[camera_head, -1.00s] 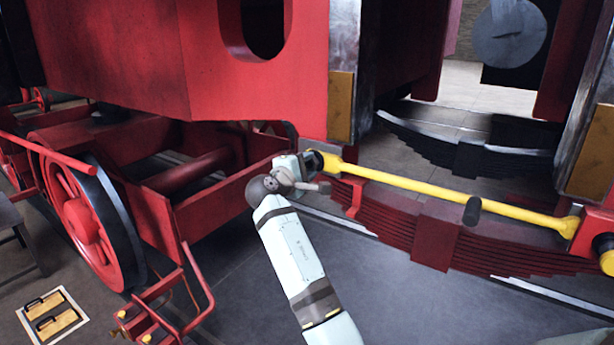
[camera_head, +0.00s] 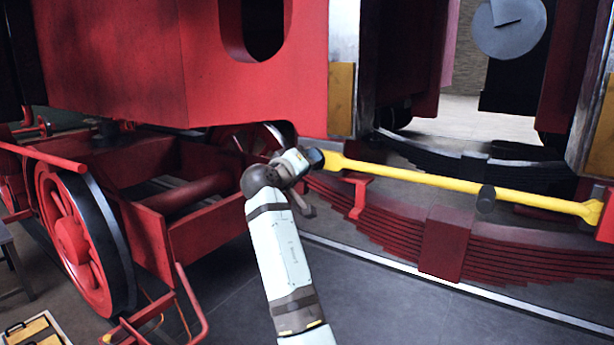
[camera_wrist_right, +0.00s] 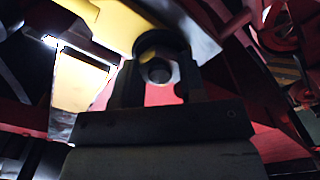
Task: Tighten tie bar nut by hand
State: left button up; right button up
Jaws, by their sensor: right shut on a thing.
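The yellow tie bar (camera_head: 430,180) runs from my right gripper (camera_head: 316,158) across to the right of the head view. In the right wrist view the gripper fingers (camera_wrist_right: 158,80) stand on both sides of a dark tie bar nut (camera_wrist_right: 158,70) with a round hole or bore at its middle. The gripper is shut on this nut. The yellow bar end (camera_wrist_right: 100,22) shows just above the nut. In the head view the nut is hidden by the gripper and wrist. My left gripper is not in view.
A red leaf spring (camera_head: 445,245) lies below the bar. A red frame (camera_head: 150,70) stands above and left of my arm, with a red spoked wheel (camera_head: 75,235) at the left. A dark handle-like piece (camera_head: 486,199) sits on the bar. Open floor (camera_head: 400,310) lies in front.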

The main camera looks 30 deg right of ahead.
pick_arm(q)
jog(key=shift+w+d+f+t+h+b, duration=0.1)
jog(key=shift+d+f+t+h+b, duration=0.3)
jog(key=shift+b, duration=1.65)
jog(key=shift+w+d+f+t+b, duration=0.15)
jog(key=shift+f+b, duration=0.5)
jog(key=shift+b, duration=1.4)
pick_arm(e)
jog(key=shift+f+m, duration=0.1)
jog(key=shift+m, duration=4.8)
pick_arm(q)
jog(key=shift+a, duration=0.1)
pick_arm(e)
jog(key=o, duration=0.9)
jog(key=shift+o, duration=0.2)
pick_arm(q)
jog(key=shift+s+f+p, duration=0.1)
jog(key=shift+p, duration=0.25)
pick_arm(e)
jog(key=v, duration=1.4)
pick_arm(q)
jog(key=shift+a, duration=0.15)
